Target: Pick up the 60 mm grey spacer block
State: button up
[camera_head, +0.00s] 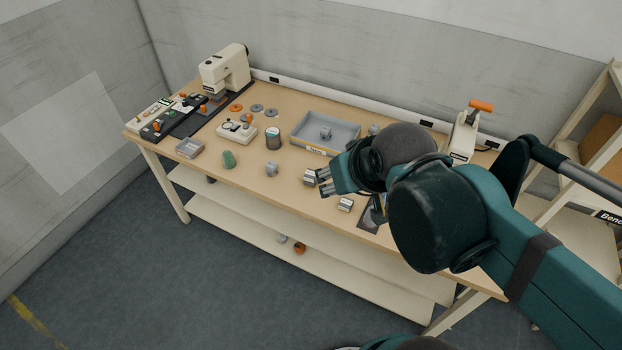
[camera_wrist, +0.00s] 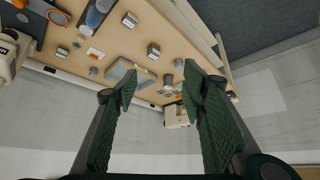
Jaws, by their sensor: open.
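Two grey blocks with pale labels lie on the bench; I cannot read their sizes, so I cannot tell which is the 60 mm spacer block. One block (camera_head: 309,178) is in front of the tray, just left of my gripper (camera_head: 326,182). The other block (camera_head: 346,204) lies nearer the front edge. The wrist view also shows the first block (camera_wrist: 153,51) and the second block (camera_wrist: 130,19). My gripper (camera_wrist: 160,74) is open, with nothing between its fingers. It points left across the bench. My arm hides part of the right side.
A grey tray (camera_head: 296,139) holding a grey roll stands behind the blocks. A dark tin (camera_head: 273,141), a grey roll (camera_head: 271,169) and a green piece (camera_head: 229,159) stand to the left. A cream machine (camera_head: 225,70) is at the back left. The bench's front strip is partly bare.

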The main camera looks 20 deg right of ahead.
jog(key=shift+o, duration=0.5)
jog(key=shift+w, duration=0.2)
jog(key=n+g, duration=0.7)
jog(key=n, duration=0.3)
send_over(309, 172)
jog(key=f, duration=2.2)
jog(key=shift+s+f, duration=0.1)
jog(key=shift+s, duration=0.2)
jog(key=shift+w+f, duration=0.2)
jog(key=shift+f, duration=0.45)
jog(key=shift+f, duration=0.1)
jog(key=shift+f, duration=1.2)
